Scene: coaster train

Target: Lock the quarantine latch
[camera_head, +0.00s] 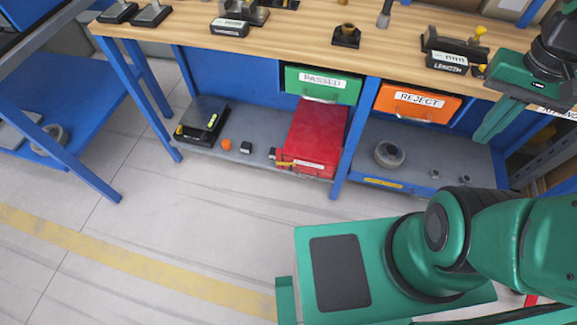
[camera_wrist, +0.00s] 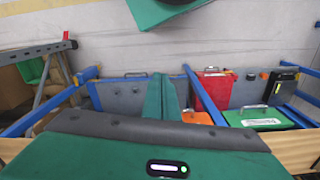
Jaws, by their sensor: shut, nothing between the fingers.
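The red box also shows in the wrist view (camera_wrist: 214,90). My gripper (camera_head: 482,138) is shut and empty, in front of the bench, right of the orange REJECT drawer and well apart from the red box. Its green fingers show in the wrist view (camera_wrist: 160,85).
Blue posts (camera_head: 356,135) divide the shelf. A black scale (camera_head: 203,118) and small parts lie left of the box.

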